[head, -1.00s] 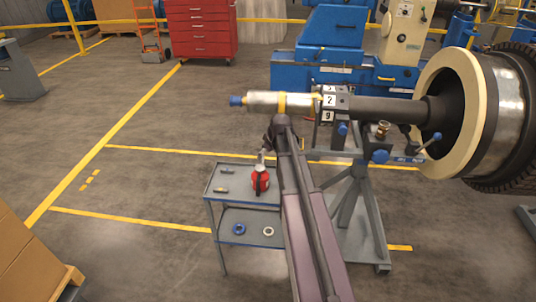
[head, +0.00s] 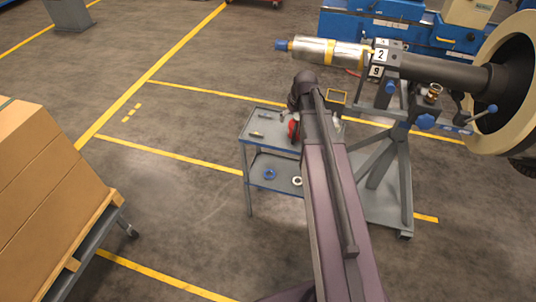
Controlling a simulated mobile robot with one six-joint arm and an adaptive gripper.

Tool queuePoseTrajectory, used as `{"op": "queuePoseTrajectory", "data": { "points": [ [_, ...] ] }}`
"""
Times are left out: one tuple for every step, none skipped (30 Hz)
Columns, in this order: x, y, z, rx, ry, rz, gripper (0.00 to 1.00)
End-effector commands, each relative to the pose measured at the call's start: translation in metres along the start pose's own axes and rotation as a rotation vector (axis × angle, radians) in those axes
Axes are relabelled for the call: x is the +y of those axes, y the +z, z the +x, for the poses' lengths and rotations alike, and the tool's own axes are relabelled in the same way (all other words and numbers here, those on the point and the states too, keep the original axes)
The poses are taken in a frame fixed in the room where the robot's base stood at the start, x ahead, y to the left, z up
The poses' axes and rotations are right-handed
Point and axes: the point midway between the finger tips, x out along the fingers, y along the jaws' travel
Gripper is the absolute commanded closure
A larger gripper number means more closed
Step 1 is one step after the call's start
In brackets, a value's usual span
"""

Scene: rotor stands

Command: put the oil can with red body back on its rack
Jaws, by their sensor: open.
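The oil can with red body (head: 293,131) stands on the top shelf of a small grey trolley (head: 258,119). My arm covers its right side. The dark end of my arm, with my gripper (head: 296,103), is above and just behind the can in the head view. My gripper is open, and its fingers are hard to make out. I see nothing held in it. A small yellow-edged frame (head: 337,97) is fixed beside the rotor stand (head: 379,165), right of my wrist; it may be the rack, but I cannot tell for sure.
Small tools lie on the trolley's top, and a blue ring (head: 270,174) and a pale ring (head: 297,181) on its lower shelf. A rotor shaft (head: 435,72) lies across the stand. Cardboard boxes (head: 45,190) on a pallet stand at left. The floor between is clear.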

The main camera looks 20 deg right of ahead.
Motion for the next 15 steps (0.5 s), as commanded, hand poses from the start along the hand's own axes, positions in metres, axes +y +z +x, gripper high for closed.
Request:
{"op": "queuePoseTrajectory", "data": {
  "points": [
    [-0.026, 0.017, -0.002, -0.027, -0.002, 0.006, 0.00],
    [-0.038, 0.024, -0.002, -0.043, -0.003, 0.013, 0.00],
    [-0.054, 0.034, -0.003, -0.066, -0.001, 0.025, 0.00],
    [-0.066, 0.042, -0.004, -0.083, 0.001, 0.033, 0.00],
    [-0.077, 0.049, -0.005, -0.100, 0.003, 0.042, 0.00],
    [-0.091, 0.060, -0.006, -0.121, 0.009, 0.054, 0.00],
    [-0.102, 0.068, -0.007, -0.138, 0.012, 0.062, 0.00],
    [-0.111, 0.075, -0.009, -0.152, 0.017, 0.072, 0.00],
    [-0.123, 0.086, -0.010, -0.172, 0.025, 0.082, 0.00],
    [-0.130, 0.093, -0.012, -0.185, 0.030, 0.091, 0.00],
    [-0.138, 0.099, -0.013, -0.197, 0.035, 0.097, 0.00],
    [-0.146, 0.107, -0.014, -0.213, 0.043, 0.107, 0.00],
    [-0.151, 0.113, -0.015, -0.222, 0.049, 0.114, 0.00],
    [-0.156, 0.118, -0.016, -0.231, 0.054, 0.119, 0.00],
    [-0.161, 0.123, -0.018, -0.241, 0.059, 0.127, 0.00]
  ]
}}
